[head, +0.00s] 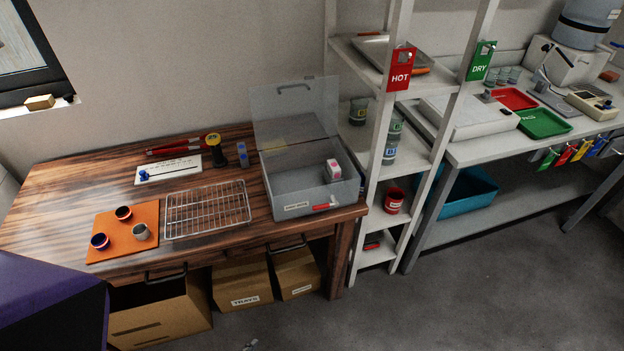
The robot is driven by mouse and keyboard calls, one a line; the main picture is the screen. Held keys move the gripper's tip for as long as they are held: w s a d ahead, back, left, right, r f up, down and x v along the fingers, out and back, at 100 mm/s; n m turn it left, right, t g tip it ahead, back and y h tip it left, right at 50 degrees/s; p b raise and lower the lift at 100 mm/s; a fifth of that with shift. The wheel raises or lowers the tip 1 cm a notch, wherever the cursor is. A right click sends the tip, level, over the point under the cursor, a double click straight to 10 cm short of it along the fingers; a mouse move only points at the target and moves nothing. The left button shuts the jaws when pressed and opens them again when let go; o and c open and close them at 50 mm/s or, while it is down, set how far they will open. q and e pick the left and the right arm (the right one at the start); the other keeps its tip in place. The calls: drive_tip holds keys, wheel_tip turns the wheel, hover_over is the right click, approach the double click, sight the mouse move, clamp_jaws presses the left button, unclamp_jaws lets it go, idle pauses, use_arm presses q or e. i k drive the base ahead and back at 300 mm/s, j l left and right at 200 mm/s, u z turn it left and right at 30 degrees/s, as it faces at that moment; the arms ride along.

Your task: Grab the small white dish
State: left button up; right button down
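A small whitish-grey dish (140,231) stands on the orange mat (104,250) at the front left of the wooden table. Two small dark dishes share the mat: a blue one (100,241) with a reddish rim to its left, and a dark one (123,213) with an orange-red band behind it. The whitish dish stands apart from both, near the mat's right edge. Neither of my grippers can be made out in the head view.
A wire rack (207,208) lies right of the mat. A clear bin (300,190) with its lid raised stands at the table's right end. A purple and black block (50,300) fills the lower left. Shelves (400,130) stand to the right.

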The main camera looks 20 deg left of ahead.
sight(142, 231)
drive_tip(key=u, duration=1.9)
